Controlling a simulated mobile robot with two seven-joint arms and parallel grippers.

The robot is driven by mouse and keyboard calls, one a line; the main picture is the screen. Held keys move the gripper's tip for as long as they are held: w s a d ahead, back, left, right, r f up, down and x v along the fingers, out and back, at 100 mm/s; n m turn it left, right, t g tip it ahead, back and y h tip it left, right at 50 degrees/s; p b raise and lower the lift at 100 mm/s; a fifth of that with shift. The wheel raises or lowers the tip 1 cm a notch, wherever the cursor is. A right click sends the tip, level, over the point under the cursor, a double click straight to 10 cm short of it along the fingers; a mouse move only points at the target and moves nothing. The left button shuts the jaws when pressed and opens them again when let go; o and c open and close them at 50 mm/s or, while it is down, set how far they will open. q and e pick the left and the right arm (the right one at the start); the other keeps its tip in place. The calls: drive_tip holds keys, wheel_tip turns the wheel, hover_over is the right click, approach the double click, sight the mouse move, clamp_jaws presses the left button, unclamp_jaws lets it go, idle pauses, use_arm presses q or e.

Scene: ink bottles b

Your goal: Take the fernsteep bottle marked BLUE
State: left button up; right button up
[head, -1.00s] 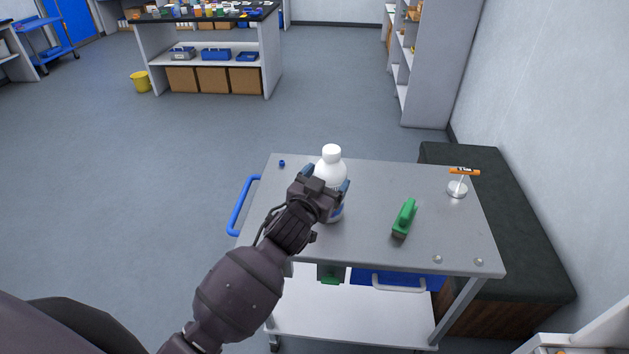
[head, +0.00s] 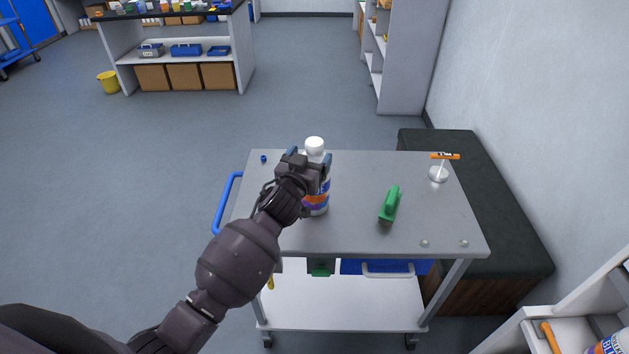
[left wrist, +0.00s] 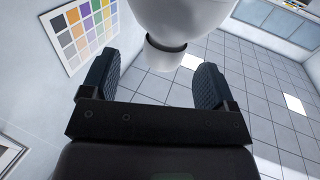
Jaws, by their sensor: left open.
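A white bottle (head: 316,205) with a white cap and an orange, purple and blue label stands upright on the grey cart top (head: 355,225). My arm hides part of its label, and I cannot read the name. My left gripper (head: 310,160) is open at the bottle's upper part. My right gripper is not in view.
The floor to the left is open.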

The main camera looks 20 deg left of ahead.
sight(311, 152)
use_arm(q)
drive_tip(key=shift+w+a+f, duration=0.15)
drive_tip(key=shift+w, duration=2.3)
drive_tip(key=shift+c, duration=0.3)
drive_tip(key=shift+s, duration=0.1)
clamp_jaws()
